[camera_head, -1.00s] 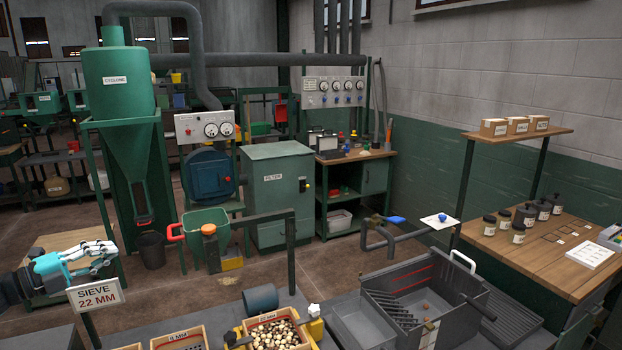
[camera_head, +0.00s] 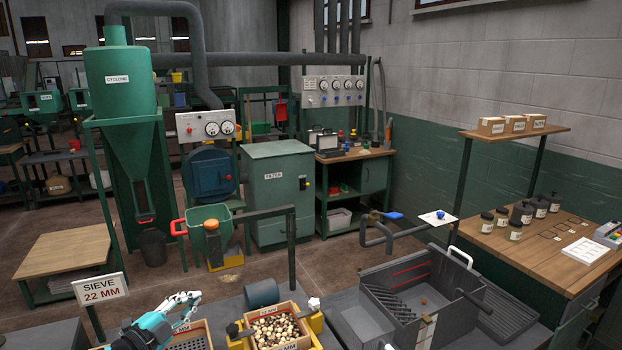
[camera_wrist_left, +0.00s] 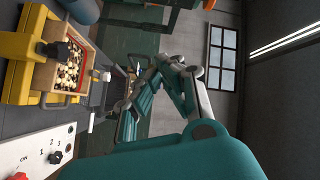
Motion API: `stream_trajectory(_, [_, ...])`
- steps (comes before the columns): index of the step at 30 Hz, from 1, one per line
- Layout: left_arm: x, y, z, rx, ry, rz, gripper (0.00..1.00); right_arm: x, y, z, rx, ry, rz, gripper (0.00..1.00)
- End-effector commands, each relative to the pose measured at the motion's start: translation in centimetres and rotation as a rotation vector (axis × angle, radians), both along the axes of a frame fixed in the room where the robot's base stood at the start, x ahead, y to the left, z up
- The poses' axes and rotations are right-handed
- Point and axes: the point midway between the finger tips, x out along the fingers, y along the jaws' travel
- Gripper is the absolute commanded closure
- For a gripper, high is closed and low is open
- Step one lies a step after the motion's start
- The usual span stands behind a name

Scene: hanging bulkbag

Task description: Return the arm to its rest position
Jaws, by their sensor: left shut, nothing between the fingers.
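My left gripper (camera_head: 181,302) is low in the head view, left of centre, over the labelled wooden trays at the bottom edge. It is teal with pale grey fingers, shut and empty. In the left wrist view the gripper (camera_wrist_left: 178,85) fills the middle, with its fingers together. It is apart from the wooden tray of mixed pieces (camera_head: 277,329), which stands to its right. That tray also shows at the left of the wrist view (camera_wrist_left: 70,75). My right gripper does not show in either view.
A "SIEVE 22 MM" sign (camera_head: 100,288) stands left of the gripper. A grey metal bin (camera_head: 400,290) is at the right, before a wooden bench (camera_head: 560,240). A green hopper (camera_head: 210,230) and a low wooden table (camera_head: 62,250) stand behind.

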Motion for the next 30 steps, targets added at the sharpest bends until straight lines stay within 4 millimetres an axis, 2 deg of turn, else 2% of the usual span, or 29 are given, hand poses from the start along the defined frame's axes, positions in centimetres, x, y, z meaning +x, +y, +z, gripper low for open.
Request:
stream_trajectory(1, [-1.6,-2.6,-2.4,-0.072,0.069,0.041,1.0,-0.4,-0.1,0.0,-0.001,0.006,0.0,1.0])
stream_trajectory(4, [-5.2,-5.8,-6.2,-0.205,0.237,0.177,1.0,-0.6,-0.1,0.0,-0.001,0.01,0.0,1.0])
stream_trajectory(8, [-11.8,-7.8,-10.7,-0.356,0.495,0.375,1.0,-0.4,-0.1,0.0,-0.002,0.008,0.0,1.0])
stream_trajectory(12, [-20.4,-8.2,-14.1,-0.467,0.779,0.578,1.0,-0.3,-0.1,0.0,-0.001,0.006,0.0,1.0])
stream_trajectory(15, [-25.1,-8.0,-15.2,-0.506,0.921,0.677,1.0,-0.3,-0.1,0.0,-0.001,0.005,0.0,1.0])
stream_trajectory(18, [-28.9,-7.8,-15.8,-0.529,1.032,0.751,1.0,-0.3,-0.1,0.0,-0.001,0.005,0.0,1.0])
stream_trajectory(24, [-35.0,-7.6,-16.1,-0.556,1.2,0.864,1.0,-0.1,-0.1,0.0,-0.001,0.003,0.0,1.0])
stream_trajectory(30, [-40.0,-7.4,-15.8,-0.572,1.333,0.953,1.0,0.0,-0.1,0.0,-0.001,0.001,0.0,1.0])
